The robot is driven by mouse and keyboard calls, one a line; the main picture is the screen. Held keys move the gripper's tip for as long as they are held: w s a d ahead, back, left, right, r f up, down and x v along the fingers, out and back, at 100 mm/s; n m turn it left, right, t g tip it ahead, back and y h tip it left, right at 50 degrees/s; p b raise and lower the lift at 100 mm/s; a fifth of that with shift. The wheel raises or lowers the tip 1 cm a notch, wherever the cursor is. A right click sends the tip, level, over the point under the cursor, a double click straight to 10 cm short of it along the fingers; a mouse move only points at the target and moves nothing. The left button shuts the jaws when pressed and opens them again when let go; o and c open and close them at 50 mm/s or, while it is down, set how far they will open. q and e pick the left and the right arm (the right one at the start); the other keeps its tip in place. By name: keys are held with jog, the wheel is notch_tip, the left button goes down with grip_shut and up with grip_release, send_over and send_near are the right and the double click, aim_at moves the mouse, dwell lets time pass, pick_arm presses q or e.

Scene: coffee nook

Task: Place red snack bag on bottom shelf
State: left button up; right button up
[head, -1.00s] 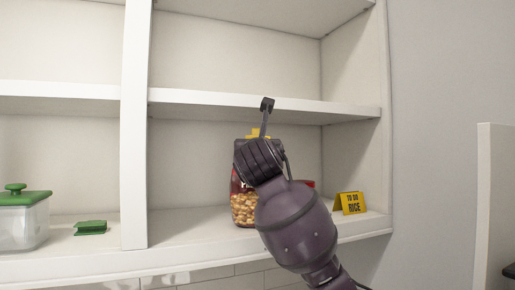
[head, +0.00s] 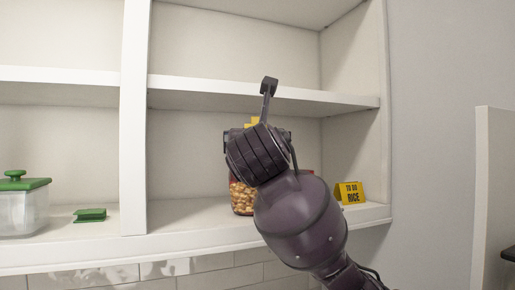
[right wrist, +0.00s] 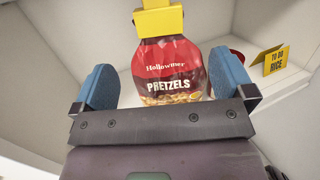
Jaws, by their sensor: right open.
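The red snack bag (head: 242,198) is a red and dark bag labelled pretzels, with a clear lower part showing pretzels. It stands upright on the bottom shelf (head: 195,216), in the bay right of the upright divider. A yellow clip (right wrist: 160,20) closes its top. My right gripper (right wrist: 166,72) is open, its blue fingers apart on either side of the bag's lower part in the right wrist view, with no visible grip on it. In the head view my right wrist hides much of the bag. My left gripper is not in view.
A yellow rice sign (head: 349,192) stands right of the bag. A red round object (right wrist: 238,57) is partly hidden behind the bag. A green-lidded container (head: 22,205) and a small green item (head: 90,214) sit left of the divider (head: 134,130). A middle shelf (head: 200,84) runs above.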

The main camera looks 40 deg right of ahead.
jog(key=shift+v, duration=1.4)
jog(key=shift+f, duration=0.1)
